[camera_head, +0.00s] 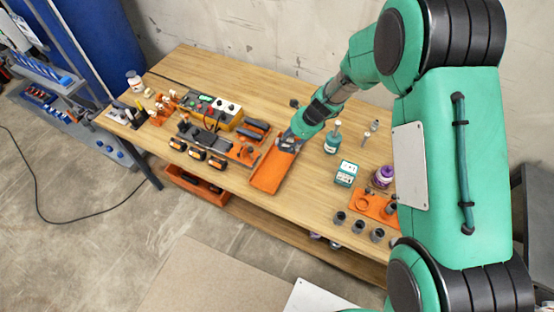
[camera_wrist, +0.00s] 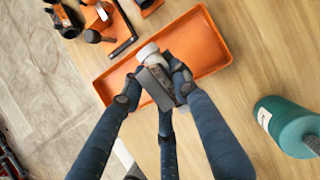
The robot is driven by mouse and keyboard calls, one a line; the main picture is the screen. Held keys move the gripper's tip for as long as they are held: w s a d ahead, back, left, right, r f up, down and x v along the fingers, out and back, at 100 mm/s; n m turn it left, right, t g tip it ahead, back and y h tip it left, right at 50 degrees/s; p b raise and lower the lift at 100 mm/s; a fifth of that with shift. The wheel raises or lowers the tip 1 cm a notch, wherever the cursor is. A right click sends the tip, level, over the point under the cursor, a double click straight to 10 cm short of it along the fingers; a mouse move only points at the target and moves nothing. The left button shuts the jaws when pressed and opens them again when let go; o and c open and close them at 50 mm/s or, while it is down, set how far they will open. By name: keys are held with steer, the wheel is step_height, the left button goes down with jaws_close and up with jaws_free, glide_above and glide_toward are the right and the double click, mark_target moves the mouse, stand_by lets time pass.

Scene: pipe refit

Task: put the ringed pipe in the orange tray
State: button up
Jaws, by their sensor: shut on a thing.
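The orange tray (camera_head: 268,175) lies on the wooden bench near its front edge; it also shows in the wrist view (camera_wrist: 205,45), with its floor empty where I can see it. My gripper (camera_wrist: 157,80) is shut on a short grey pipe (camera_wrist: 148,53) with a paler end. In the head view my gripper (camera_head: 290,141) is at the tray's far end. The pipe is over the tray in the wrist view; I cannot tell whether it touches the tray floor. The fingers hide part of the pipe, and a ring on it is not clear.
A teal bottle (camera_head: 332,142) stands right of the tray, with a teal-and-white box (camera_head: 346,173) nearby. Several dark pipe pieces (camera_head: 358,227) stand at the front right by an orange holder (camera_head: 366,204). Tools and a yellow control box (camera_head: 222,112) crowd the left.

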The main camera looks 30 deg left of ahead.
steer(key=s+d+m, duration=0.1)
steer(key=s+d, duration=0.3)
steer(key=s, duration=0.4)
steer(key=s+d, duration=0.4)
steer(key=s, duration=0.4)
steer(key=shift+s+f+m+t+b, duration=0.25)
steer(key=shift+m+t+b, duration=0.15)
glide_toward(271, 162)
steer(key=shift+w+a, duration=0.1)
steer(key=shift+a, duration=0.8)
steer(key=shift+f+b, duration=0.35)
steer(key=shift+f, duration=1.35)
steer(key=shift+f, duration=0.1)
